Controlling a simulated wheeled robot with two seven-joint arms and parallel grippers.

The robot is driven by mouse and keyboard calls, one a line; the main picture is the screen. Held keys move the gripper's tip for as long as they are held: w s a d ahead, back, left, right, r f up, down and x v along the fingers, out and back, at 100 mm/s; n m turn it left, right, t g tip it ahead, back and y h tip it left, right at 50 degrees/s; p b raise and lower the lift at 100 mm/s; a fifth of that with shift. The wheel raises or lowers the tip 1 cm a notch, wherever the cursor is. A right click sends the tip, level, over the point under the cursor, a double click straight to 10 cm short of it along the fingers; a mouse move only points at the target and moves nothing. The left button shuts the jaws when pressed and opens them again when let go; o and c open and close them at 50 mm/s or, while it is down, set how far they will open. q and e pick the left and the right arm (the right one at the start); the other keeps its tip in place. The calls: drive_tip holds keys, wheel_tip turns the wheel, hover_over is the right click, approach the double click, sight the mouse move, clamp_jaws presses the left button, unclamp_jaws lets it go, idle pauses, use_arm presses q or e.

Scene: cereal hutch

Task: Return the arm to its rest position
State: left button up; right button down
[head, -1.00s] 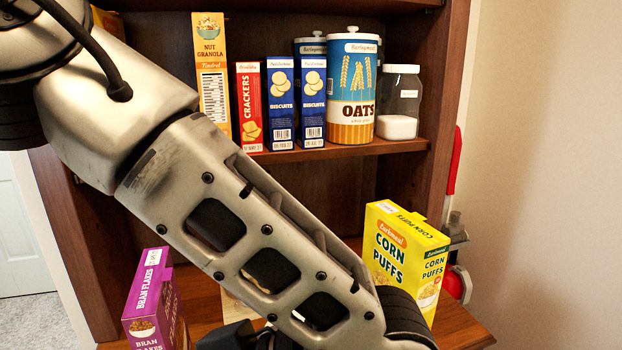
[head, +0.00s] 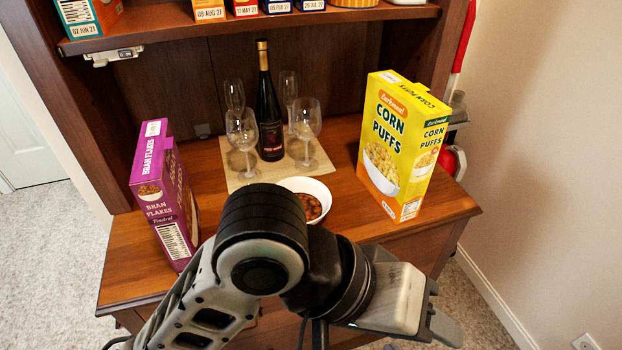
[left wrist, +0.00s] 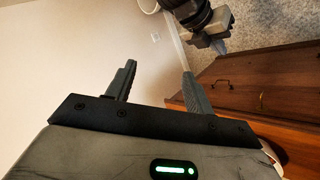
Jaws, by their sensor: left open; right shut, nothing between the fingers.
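The wrist joints of an arm of mine (head: 265,240) hide part of the hutch's front edge.
The hutch counter (head: 125,265) holds a purple bran flakes box (head: 165,200), a yellow corn puffs box (head: 400,140), a white bowl (head: 323,190) of brown food, a dark bottle (head: 268,110) and several glasses. Carpet lies in front; a bare wall (head: 560,150) stands right.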

use_arm(q)
drive_tip(key=w+a+f+n+t, duration=0.2)
drive_tip(key=w+a+f+t, duration=0.1)
drive_tip(key=w+a+f, duration=0.25)
drive_tip(key=s+a+f+y, duration=0.25)
drive_tip(key=a+f, duration=0.25)
drive_tip(key=a, duration=0.3)
drive_tip(key=s+a+f+n+t+y, duration=0.1)
drive_tip(key=s+a+f+y, duration=0.2)
drive_tip(key=a, duration=0.5)
drive_tip(key=s+a+f+y, duration=0.1)
drive_tip(key=a+f+y, duration=0.2)
drive_tip(key=a+f, duration=0.45)
drive_tip(key=w+d+f+t+h, duration=0.2)
drive_tip(key=w+d+f+t, duration=0.2)
drive_tip(key=w+f+t, duration=0.1)
drive_tip(key=shift+w+f+m+t, duration=0.15)
drive_tip(key=shift+w+m+t, duration=0.15)
drive_tip(key=shift+w+t, duration=0.45)
